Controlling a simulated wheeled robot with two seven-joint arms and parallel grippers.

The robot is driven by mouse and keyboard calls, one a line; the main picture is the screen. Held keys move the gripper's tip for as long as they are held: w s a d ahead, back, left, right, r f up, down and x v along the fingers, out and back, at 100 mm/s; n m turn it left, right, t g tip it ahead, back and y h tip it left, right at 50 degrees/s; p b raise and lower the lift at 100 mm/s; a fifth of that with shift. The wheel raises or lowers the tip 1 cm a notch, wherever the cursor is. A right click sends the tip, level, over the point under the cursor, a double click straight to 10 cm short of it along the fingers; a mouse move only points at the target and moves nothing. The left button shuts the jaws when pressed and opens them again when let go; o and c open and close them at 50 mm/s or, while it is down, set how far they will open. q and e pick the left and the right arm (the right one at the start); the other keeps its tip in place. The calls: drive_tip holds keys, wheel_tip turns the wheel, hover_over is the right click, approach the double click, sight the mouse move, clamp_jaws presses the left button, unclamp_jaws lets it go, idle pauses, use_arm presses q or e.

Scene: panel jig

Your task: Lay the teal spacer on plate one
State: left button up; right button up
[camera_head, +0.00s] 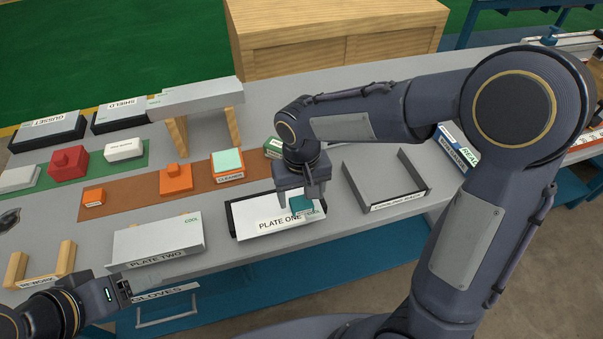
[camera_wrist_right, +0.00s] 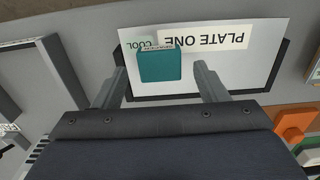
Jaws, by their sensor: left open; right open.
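In the right wrist view the teal spacer (camera_wrist_right: 160,66) sits between the fingertips, with a gap on each side. Plate one (camera_wrist_right: 235,65) lies in a dark frame. My right gripper (camera_head: 298,203) is open, just above and around the spacer, with its fingers pointing down. It also shows in the right wrist view (camera_wrist_right: 160,72). My left gripper (camera_head: 122,287) is open and empty at the lower left, away from plate one.
Plate two (camera_head: 160,240) stands left of plate one. A grey open tray (camera_head: 380,180) is to the right. Orange blocks, one under a mint block (camera_head: 228,160), stand on a brown mat (camera_head: 140,195) behind. A wooden crate (camera_head: 340,40) is at the back.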

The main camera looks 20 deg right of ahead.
sight(302, 203)
wheel_tip(302, 203, up, 10)
drive_tip(key=s+d+m+t+y, duration=0.1)
drive_tip(key=s+d, duration=0.3)
drive_tip(key=s, duration=0.4)
drive_tip(key=s+d+f+m+t+y, duration=0.1)
drive_tip(key=s+d+t, duration=0.3)
drive_tip(key=s, duration=0.4)
drive_tip(key=shift+s+d+t+y+p, duration=0.15)
drive_tip(key=shift+d+t+y+p, duration=0.2)
drive_tip(key=shift+d+y, duration=0.4)
drive_tip(key=shift+a, duration=0.15)
